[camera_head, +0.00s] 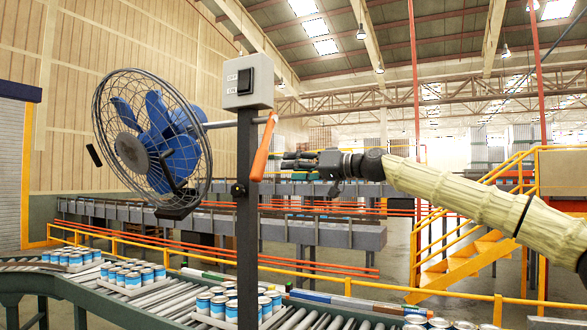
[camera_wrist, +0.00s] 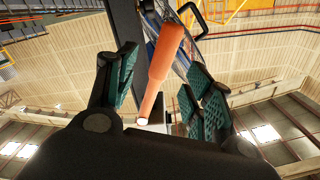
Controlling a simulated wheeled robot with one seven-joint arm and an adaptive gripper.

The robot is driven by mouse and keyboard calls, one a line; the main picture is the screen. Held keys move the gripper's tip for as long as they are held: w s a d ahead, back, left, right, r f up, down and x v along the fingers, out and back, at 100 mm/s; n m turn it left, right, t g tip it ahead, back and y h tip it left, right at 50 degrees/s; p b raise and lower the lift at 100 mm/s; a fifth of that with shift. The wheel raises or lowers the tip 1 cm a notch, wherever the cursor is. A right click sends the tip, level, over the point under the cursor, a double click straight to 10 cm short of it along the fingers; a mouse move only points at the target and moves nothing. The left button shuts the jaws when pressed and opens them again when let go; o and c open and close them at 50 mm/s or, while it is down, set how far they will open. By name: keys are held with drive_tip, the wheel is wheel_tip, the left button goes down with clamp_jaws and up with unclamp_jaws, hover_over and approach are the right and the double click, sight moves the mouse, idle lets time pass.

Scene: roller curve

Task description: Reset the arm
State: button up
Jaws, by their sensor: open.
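My gripper (camera_head: 299,160) is at the end of my arm, which reaches in from the right in the head view. Its fingers point left, toward the post with the fan. In the wrist view my gripper (camera_wrist: 160,85) has its fingers spread, with green pads on both sides. An orange handle (camera_head: 263,147) hangs at the post, just left of the fingertips. In the wrist view the orange handle (camera_wrist: 162,65) shows in the gap between the fingers. The fingers look apart from it, though the depth is hard to judge.
A blue-bladed caged fan (camera_head: 152,140) is on the dark post (camera_head: 246,200), with a grey switch box (camera_head: 248,82) on top. Below, a roller conveyor (camera_head: 150,295) carries trays of cans (camera_head: 133,272). Yellow stairs (camera_head: 480,250) stand at the right.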

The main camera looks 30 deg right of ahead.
idle(0.3)
